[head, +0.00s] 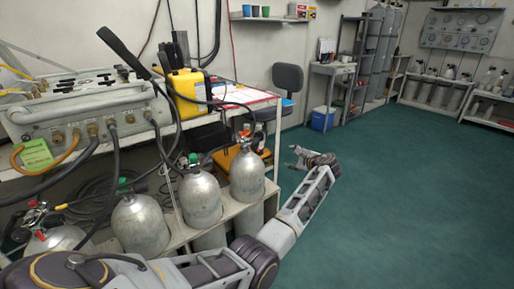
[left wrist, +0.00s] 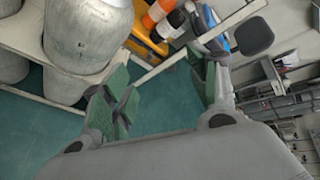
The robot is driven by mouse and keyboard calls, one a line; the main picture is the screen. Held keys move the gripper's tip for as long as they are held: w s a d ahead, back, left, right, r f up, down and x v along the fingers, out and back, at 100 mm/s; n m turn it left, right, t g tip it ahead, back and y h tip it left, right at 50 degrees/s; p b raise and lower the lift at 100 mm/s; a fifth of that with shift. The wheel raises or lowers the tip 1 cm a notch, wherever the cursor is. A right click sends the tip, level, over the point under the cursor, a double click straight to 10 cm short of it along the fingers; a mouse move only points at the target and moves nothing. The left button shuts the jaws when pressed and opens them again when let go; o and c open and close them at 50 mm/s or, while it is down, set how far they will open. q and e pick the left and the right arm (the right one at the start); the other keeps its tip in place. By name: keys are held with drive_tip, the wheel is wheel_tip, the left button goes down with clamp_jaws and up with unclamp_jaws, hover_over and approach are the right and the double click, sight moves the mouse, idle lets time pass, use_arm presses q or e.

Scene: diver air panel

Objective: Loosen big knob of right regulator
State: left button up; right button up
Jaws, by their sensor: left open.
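I cannot make out for sure which part is the right regulator or its big knob. A grey panel box (head: 85,105) with brass fittings and hoses stands on the white bench at the left. Small red fittings (head: 244,133) sit on top of the rightmost grey cylinder (head: 247,177) of the front row. My left gripper (head: 296,156) is right of that cylinder, apart from it, over the green floor. In the left wrist view its green-padded fingers (left wrist: 160,95) are spread with nothing between them. My right gripper is not in view.
More grey cylinders (head: 200,200) stand on a low white shelf, with black hoses draped above. A yellow case (head: 188,92) is on the bench. A grey chair (head: 287,78) is behind. The green floor (head: 400,190) at the right is clear. A gauge board (head: 460,32) hangs on the far wall.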

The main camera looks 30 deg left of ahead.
use_arm(q)
drive_tip(key=s+a+r+m+g+y, duration=0.1)
drive_tip(key=s+a+m+g+y, duration=0.2)
drive_tip(key=s+m+y, duration=0.3)
drive_tip(key=shift+s+r+m+g, duration=0.15)
drive_tip(key=shift+r+m+g, duration=0.3)
drive_tip(key=shift+m, duration=0.55)
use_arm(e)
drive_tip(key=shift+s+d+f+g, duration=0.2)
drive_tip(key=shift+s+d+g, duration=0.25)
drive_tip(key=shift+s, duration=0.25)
use_arm(q)
drive_tip(key=shift+a+f, duration=0.1)
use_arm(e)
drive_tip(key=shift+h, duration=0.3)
